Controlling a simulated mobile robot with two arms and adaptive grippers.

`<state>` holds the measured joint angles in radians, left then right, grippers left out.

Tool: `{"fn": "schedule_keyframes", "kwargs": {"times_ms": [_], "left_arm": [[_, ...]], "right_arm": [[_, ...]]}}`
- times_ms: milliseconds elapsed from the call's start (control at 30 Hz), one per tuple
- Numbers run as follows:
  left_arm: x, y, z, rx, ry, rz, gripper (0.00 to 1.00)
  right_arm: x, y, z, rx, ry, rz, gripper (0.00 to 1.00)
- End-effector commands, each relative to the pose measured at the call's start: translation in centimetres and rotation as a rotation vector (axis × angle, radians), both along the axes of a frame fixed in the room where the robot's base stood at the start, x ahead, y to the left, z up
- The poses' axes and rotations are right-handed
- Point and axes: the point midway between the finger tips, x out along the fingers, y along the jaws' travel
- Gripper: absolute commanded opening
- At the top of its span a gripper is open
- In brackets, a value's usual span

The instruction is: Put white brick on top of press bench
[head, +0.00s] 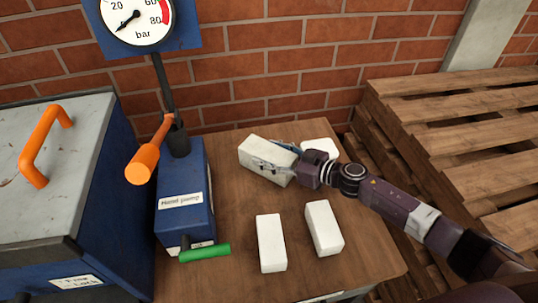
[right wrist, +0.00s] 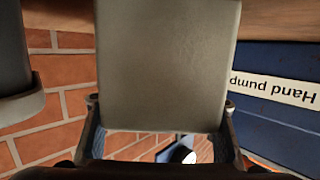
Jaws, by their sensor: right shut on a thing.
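My right gripper (head: 272,160) reaches in from the right and is shut on a white brick (head: 256,153) above the back part of the wooden bench top (head: 222,240). In the right wrist view the held brick (right wrist: 168,65) fills the middle, between the two fingers. I cannot tell whether it touches the bench. Two white bricks, one at the front (head: 271,243) and one right of it (head: 324,228), lie apart on the bench. Another white brick (head: 320,149) is partly hidden behind my gripper. My left gripper is not in view.
A blue hand pump (head: 183,210) with an orange lever (head: 142,163) and green handle (head: 205,252) stands left of the bricks. A pressure gauge (head: 135,18) rises above it. A blue box with a grey lid (head: 60,150) is far left. Wooden pallets (head: 460,110) are right.

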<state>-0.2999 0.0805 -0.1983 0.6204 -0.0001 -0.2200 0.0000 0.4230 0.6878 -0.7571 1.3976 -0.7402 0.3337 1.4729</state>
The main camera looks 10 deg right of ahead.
Motion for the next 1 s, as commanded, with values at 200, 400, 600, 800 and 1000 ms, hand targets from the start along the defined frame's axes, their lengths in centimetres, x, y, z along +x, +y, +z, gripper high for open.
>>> {"fn": "schedule_keyframes", "kwargs": {"times_ms": [200,400,600,800,1000], "left_arm": [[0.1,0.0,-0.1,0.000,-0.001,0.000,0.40],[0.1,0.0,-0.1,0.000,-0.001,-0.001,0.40],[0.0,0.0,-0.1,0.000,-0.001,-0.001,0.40],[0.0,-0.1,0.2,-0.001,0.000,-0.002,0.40],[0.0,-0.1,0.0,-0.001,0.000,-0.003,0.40]], "right_arm": [[0.0,0.0,0.0,0.001,-0.001,0.000,0.14],[0.0,0.0,-0.3,0.000,0.000,0.000,0.69],[0.0,0.0,-0.2,0.000,0.000,0.000,0.74],[0.0,0.0,0.3,0.000,-0.001,0.001,0.74],[-2.3,-2.2,0.6,-0.004,0.002,0.000,0.74]]}}
